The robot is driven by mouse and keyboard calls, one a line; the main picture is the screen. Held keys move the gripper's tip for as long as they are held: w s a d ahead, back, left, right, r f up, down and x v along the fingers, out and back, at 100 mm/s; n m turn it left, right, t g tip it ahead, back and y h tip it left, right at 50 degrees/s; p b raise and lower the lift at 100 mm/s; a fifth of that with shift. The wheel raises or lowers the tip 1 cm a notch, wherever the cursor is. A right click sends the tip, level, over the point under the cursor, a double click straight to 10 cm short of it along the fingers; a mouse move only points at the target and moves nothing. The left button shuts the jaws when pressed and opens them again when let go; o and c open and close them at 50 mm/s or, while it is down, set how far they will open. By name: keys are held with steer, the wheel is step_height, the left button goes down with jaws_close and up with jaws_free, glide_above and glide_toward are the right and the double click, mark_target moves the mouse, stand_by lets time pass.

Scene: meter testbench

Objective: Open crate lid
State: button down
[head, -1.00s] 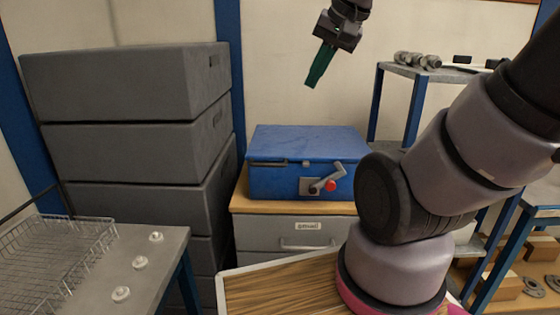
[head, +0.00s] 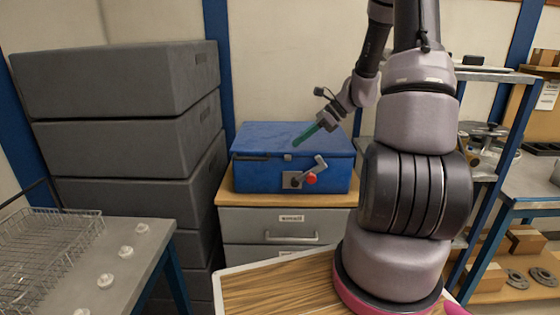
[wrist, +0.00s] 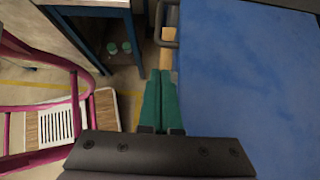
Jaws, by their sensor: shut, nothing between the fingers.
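The blue crate (head: 262,177) stands on the drawer cabinet with its flat blue lid (head: 265,137) down. Its front has a grey lever with a red knob (head: 311,179) at the right and a dark bar handle at the left. My gripper (head: 297,143) has green fingers, shut and empty, pointing down and left near the lid's front part. In the wrist view, the fingers (wrist: 160,78) lie together just beside the edge of the blue lid (wrist: 250,80), and the bar handle (wrist: 163,25) shows beyond them. Whether they touch the crate cannot be told.
The cabinet (head: 244,222) under the crate has a wooden top and grey drawers. Stacked grey boxes (head: 115,82) stand close on the left. A grey table (head: 140,262) holds a wire basket (head: 45,245) and several white knobs. Shelves (head: 495,76) stand on the right.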

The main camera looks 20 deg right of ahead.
steer(key=x, duration=1)
steer(key=shift+f, duration=0.2)
steer(key=shift+r, duration=0.15)
